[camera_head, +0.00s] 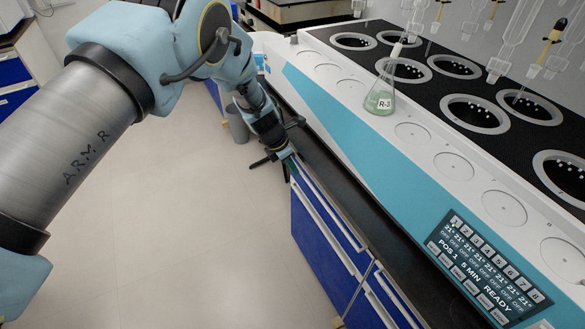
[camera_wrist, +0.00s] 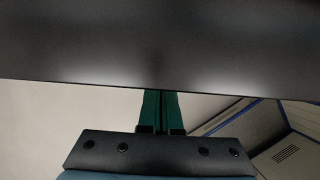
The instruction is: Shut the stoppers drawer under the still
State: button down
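The still (camera_head: 350,130) is a long white and teal unit on a dark bench. Blue drawers (camera_head: 318,240) with pale handle bars are under the bench edge. No drawer label is readable, so I cannot tell which is the stoppers drawer or how far any drawer stands out. My gripper (camera_head: 291,166) points down at the far end of the drawer fronts, close to the bench edge; contact is unclear. In the wrist view its green fingers (camera_wrist: 161,108) lie together with nothing seen between them. Their tips are hidden behind a dark slab across the top.
A flask marked R-3 (camera_head: 380,100) stands on the still, with glassware above the wells. A grey bin (camera_head: 237,124) stands on the floor behind my arm. Other blue drawers (camera_head: 12,70) are at the far left. The pale floor (camera_head: 200,230) before the drawers is clear.

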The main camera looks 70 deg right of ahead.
jog(key=b+v, duration=0.2)
jog(key=v, duration=0.8)
jog(key=w+a+r+m+t, duration=0.1)
jog(key=w+a+r, duration=0.3)
jog(key=w+a, duration=0.45)
jog(key=w+a+r+m+t, duration=0.1)
jog(key=w+a+r+m, duration=0.15)
jog(key=w+a, duration=0.65)
jog(key=w+a+r+m+t, duration=0.1)
jog(key=w+a+r, duration=0.3)
jog(key=w+a, duration=0.5)
jog(key=w+a+r+m+y, duration=0.1)
jog(key=w+a+r+m, duration=0.15)
jog(key=w+a, duration=0.45)
jog(key=s+a+r+m, duration=0.1)
jog(key=s+a, duration=0.1)
jog(key=a, duration=0.7)
jog(key=s+a+r+m+t+y, duration=0.1)
jog(key=s+a+m, duration=0.1)
jog(key=a, duration=0.8)
jog(key=s+a+r+m+y, duration=0.1)
jog(key=s+a+r, duration=0.1)
jog(key=a, duration=0.7)
jog(key=shift+s+a, duration=0.35)
jog(key=shift+s, duration=0.05)
